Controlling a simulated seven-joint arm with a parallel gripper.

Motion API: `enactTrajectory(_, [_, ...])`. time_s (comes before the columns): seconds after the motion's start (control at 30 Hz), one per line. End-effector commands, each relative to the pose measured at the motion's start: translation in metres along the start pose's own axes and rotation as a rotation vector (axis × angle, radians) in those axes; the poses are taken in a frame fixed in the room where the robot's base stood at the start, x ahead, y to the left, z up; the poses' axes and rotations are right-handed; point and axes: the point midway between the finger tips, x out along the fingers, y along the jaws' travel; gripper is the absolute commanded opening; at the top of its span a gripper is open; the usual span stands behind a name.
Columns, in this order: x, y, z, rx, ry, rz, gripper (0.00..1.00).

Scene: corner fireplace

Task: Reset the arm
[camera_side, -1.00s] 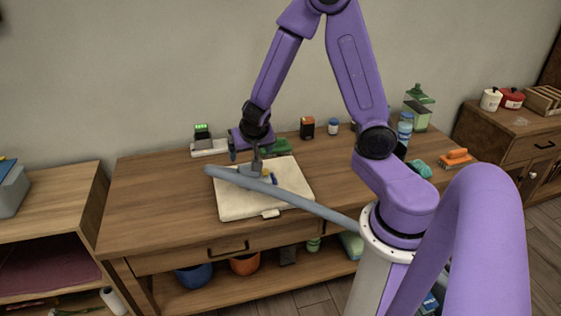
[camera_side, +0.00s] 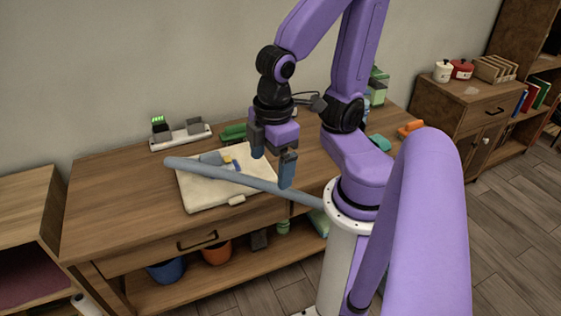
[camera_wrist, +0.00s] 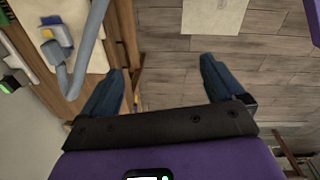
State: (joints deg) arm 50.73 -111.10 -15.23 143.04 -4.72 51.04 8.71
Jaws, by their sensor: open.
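My gripper (camera_side: 273,168) is open, with its two blue fingers apart and pointing down. In the side view it hangs to the right of the white board, near the front edge of the wooden table (camera_side: 110,207). In the wrist view the open fingers of my gripper (camera_wrist: 165,90) have nothing between them; the table edge and floor show past them.
A white board (camera_side: 205,197) on the table bears a grey-blue item (camera_side: 212,159) with a yellow part. A grey hose-like bar (camera_side: 235,178) crosses above the board. A grey holder (camera_side: 182,136) and a green item (camera_side: 233,132) stand behind. The table's left part is clear.

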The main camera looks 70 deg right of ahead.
Motion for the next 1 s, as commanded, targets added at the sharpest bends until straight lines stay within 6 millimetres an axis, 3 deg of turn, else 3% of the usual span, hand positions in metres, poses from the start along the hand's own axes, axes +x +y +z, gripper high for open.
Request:
enactTrajectory(0.17, [-0.006, -0.019, 0.008, -0.133, 0.007, -0.062, 0.95])
enactTrajectory(0.53, [-0.007, -0.021, 0.009, -0.146, 0.006, -0.068, 0.95])
enactTrajectory(0.8, [-0.007, -0.021, 0.009, -0.145, 0.007, -0.067, 0.08])
enactTrajectory(0.83, [-0.007, -0.021, 0.008, -0.145, 0.007, -0.067, 0.00])
enactTrajectory(1.0, [-0.007, -0.021, 0.008, -0.144, 0.007, -0.067, 0.00])
